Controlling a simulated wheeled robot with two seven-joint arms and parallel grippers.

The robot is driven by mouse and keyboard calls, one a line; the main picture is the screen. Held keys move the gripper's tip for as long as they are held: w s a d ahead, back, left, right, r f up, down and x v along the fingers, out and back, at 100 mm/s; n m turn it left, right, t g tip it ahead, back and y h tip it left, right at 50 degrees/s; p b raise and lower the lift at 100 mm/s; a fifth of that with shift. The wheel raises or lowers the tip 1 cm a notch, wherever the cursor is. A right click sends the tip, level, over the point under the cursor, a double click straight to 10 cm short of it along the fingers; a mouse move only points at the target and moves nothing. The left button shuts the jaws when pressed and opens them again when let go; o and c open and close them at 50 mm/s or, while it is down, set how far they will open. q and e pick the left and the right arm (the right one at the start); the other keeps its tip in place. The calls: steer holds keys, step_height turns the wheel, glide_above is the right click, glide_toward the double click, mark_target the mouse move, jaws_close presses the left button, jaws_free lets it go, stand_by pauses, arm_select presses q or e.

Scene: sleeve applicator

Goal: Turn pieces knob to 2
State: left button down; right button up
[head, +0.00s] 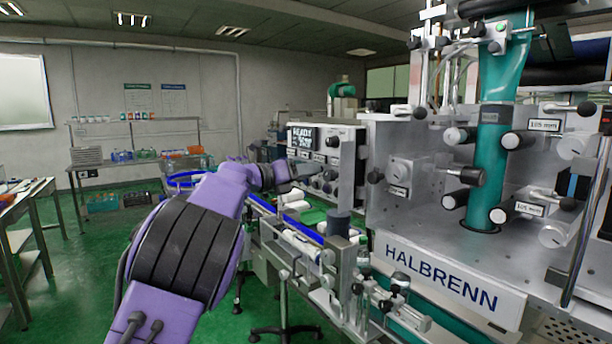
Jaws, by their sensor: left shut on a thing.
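The control panel (347,160) is a pale box on the machine's left side, with a small lit display (309,138) whose top line reads READY. Several dark knobs sit on its face, including one at the upper right (333,142) and one lower down (328,187). My purple left arm reaches forward from the lower left. Its dark left gripper (293,172) is at the panel's left side, shut on what looks like a knob there, which the gripper hides. The knob labels and the setting are too small to read. My right gripper is out of view.
The large HALBRENN machine (440,275) fills the right side, with a teal sleeve column and protruding rollers. A conveyor with a blue rail (262,204) runs below the panel, close to my left arm. Green floor (60,285) lies open to the left.

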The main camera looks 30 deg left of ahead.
arm_select(q)
steer(key=shift+n+p, duration=6)
steer(key=shift+n, duration=7.1)
steer(key=c, duration=0.8)
jaws_free()
